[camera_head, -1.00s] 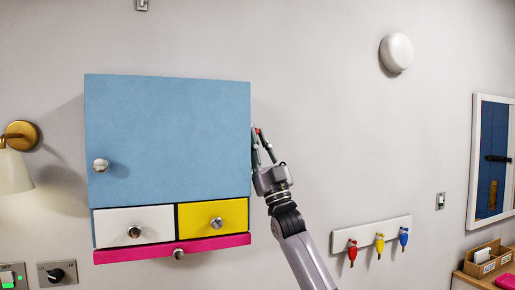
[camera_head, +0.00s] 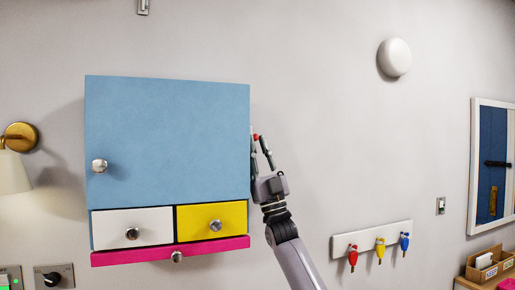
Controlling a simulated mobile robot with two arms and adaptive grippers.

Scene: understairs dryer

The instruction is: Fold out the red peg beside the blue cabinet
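The blue cabinet (camera_head: 170,140) hangs on the wall at left centre, its door shut. A small red tip (camera_head: 256,136) shows just off its right side at the fingertips; it looks like the red peg, and the rest of it is hidden. My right gripper (camera_head: 259,141) points up beside the cabinet's right edge. Its two fingers are apart, the left one close to the cabinet side and the red tip, the right one off to the right. I cannot tell whether a finger touches the peg. My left gripper is not in view.
Below the blue door are a white drawer (camera_head: 105,222), a yellow drawer (camera_head: 228,212) and a pink strip (camera_head: 205,245). A rack (camera_head: 340,243) with red, yellow and blue hanging pieces is lower right. A wall lamp (camera_head: 15,165) is left.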

